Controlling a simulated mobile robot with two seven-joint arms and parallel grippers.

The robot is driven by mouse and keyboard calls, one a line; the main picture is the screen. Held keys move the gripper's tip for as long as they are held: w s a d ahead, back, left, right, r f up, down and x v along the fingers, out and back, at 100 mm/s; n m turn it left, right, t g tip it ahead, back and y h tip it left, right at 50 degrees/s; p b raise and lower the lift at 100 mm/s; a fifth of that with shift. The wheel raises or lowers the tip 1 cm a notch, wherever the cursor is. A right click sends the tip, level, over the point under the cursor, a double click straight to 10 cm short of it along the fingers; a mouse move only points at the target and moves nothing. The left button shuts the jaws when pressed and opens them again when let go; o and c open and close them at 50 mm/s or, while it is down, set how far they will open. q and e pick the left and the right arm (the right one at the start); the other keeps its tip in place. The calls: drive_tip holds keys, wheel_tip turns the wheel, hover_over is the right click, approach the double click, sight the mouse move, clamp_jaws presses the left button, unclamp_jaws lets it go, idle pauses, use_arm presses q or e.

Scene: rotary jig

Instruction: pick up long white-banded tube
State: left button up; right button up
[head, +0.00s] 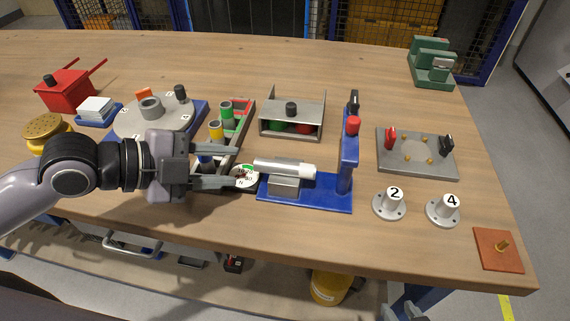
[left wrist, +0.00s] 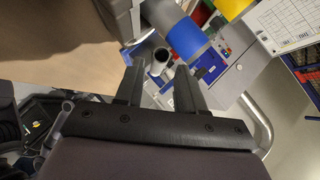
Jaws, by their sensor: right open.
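A long grey tube with a broad white band (head: 300,170) lies roughly level on a grey cradle of the blue stand. My left gripper (head: 238,164) is open, its fingers pointing right, just left of the tube's near end. Its spread fingers also show in the left wrist view (left wrist: 157,95), with nothing visibly clamped between them. Tubes with green, yellow (head: 216,130) and blue bands stand in the rack, partly hidden behind this gripper. Only what appear to be the tips of my right gripper (head: 403,310) show at the bottom edge, beyond the table front.
The blue stand (head: 325,192) has a tall post with a red knob. A round grey turntable (head: 130,118) is at left, a metal box (head: 291,120) behind. A grey plate (head: 415,168) and numbered pegs (head: 391,204) are at right. The far table middle is clear.

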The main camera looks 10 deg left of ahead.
sight(255, 163)
use_arm(q)
drive_tip(key=x, duration=0.3)
drive_tip(key=shift+r, duration=0.2)
drive_tip(key=shift+w+d+f, duration=0.3)
drive_tip(key=shift+d+f, duration=0.05)
drive_tip(key=shift+d, duration=0.05)
clamp_jaws()
drive_tip(key=shift+r, duration=0.15)
